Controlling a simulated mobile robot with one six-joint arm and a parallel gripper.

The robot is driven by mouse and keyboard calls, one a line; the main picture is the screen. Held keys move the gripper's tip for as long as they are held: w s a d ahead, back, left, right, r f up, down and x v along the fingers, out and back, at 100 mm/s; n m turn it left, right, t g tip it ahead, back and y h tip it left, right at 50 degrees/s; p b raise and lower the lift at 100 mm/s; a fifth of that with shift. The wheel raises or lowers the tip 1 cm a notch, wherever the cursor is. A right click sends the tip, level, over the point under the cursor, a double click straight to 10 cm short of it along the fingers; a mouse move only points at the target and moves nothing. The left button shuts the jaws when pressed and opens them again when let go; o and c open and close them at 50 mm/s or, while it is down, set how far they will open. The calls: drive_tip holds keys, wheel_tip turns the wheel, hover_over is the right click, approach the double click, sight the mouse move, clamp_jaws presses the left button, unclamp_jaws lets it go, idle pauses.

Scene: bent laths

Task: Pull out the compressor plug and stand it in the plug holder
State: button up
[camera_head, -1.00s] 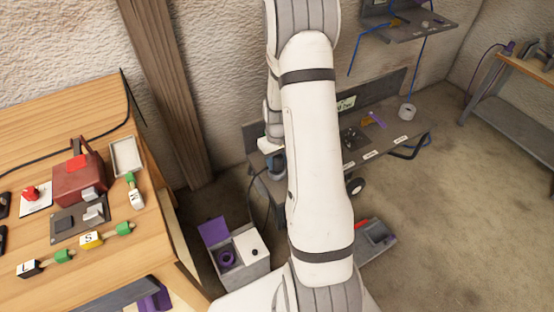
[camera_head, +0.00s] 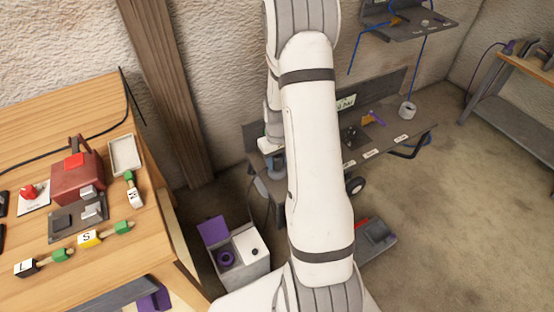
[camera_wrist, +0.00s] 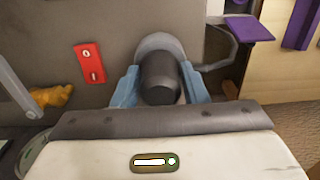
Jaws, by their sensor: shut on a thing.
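In the wrist view, the pale blue fingers of my gripper (camera_wrist: 160,92) are closed on both sides of a dark, rounded plug (camera_wrist: 160,76). A grey round shape sits right behind the plug, against a grey panel; I cannot tell whether the plug is still seated there. A grey cable runs off to the right from beside it. In the head view, my gripper (camera_head: 276,163) is small and partly hidden behind my arm, at the left end of a dark cart (camera_head: 268,183). I cannot identify the plug holder with certainty.
A red switch plate (camera_wrist: 90,63) is left of the plug. A wooden table (camera_head: 40,130) with several tools is at left.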

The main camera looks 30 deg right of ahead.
drive_tip(key=shift+f, duration=0.25)
drive_tip(key=o, duration=1.9)
drive_tip(key=shift+c, duration=0.2)
drive_tip(key=shift+r, duration=0.15)
drive_tip(key=shift+r+p, duration=2.25)
drive_tip(key=shift+r, duration=1.4)
